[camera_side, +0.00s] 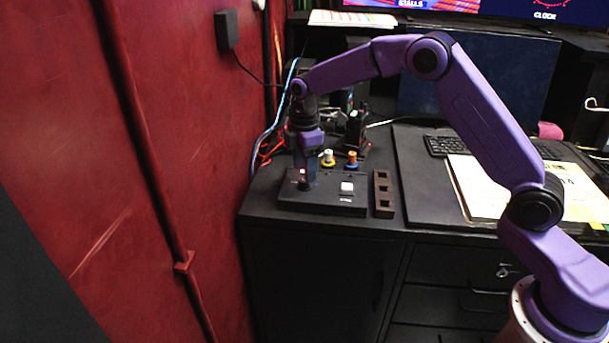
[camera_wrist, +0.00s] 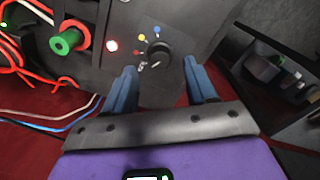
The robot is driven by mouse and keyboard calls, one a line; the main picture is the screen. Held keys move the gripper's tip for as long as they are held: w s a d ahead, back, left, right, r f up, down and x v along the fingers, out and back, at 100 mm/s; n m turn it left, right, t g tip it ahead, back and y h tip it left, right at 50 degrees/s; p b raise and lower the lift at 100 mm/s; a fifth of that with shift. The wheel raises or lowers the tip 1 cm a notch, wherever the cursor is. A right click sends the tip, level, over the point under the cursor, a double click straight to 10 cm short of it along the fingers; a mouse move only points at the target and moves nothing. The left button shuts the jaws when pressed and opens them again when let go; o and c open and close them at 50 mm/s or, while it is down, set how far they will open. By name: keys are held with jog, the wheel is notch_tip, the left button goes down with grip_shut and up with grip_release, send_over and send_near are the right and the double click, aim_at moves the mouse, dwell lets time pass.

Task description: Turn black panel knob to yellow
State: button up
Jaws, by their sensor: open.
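The black panel (camera_side: 325,207) lies on the dark cabinet top in the side view. Its face also shows in the wrist view (camera_wrist: 185,20). The round black knob (camera_wrist: 158,54) sits on it, with blue, yellow (camera_wrist: 143,36) and red dots around its upper and left sides. I cannot tell for sure which dot the knob points to. My gripper (camera_wrist: 161,68) is open, with blue fingers on either side of the knob, apart from it as far as I can tell. In the side view my gripper (camera_side: 306,184) points down over the panel's left part and hides the knob.
A white button (camera_side: 347,187) is on the panel's right part. A brown block with square holes (camera_side: 383,196) stands to its right. Two spools (camera_side: 328,158) (camera_side: 352,160) and cables are behind. A red wall (camera_side: 150,150) is close on the left.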

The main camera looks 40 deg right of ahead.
jog(key=shift+f, duration=1.6)
grip_shut()
jog(key=c, duration=1.1)
grip_release()
